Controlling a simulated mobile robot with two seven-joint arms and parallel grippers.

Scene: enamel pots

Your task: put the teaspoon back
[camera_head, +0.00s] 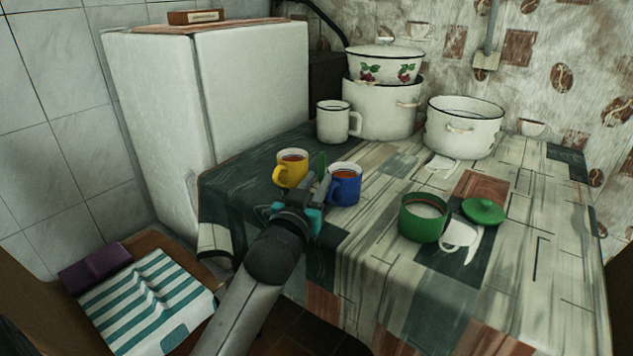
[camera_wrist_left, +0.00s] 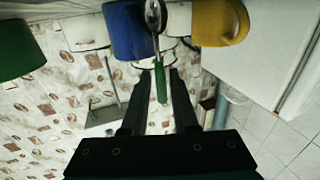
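The teaspoon, with a metal bowl and green handle (camera_wrist_left: 161,82), shows in the left wrist view between the blue mug (camera_wrist_left: 128,30) and the yellow mug (camera_wrist_left: 219,20). In the head view its green part (camera_head: 319,161) shows between the same mugs, just beyond my left gripper (camera_head: 312,187). My left gripper (camera_wrist_left: 158,78) is open, with its fingers either side of the handle's end and gaps showing. I cannot tell what supports the teaspoon. The blue mug (camera_head: 345,188) and yellow mug (camera_head: 286,173) hold brown liquid. My right gripper is out of view.
A green pot (camera_head: 424,224) holding something white stands open on the table (camera_head: 400,290), beside its green lid (camera_head: 484,211). A white mug (camera_head: 333,126) and enamel pots (camera_head: 464,133) stand behind. The table's front right is clear. A white fridge (camera_head: 255,90) stands left.

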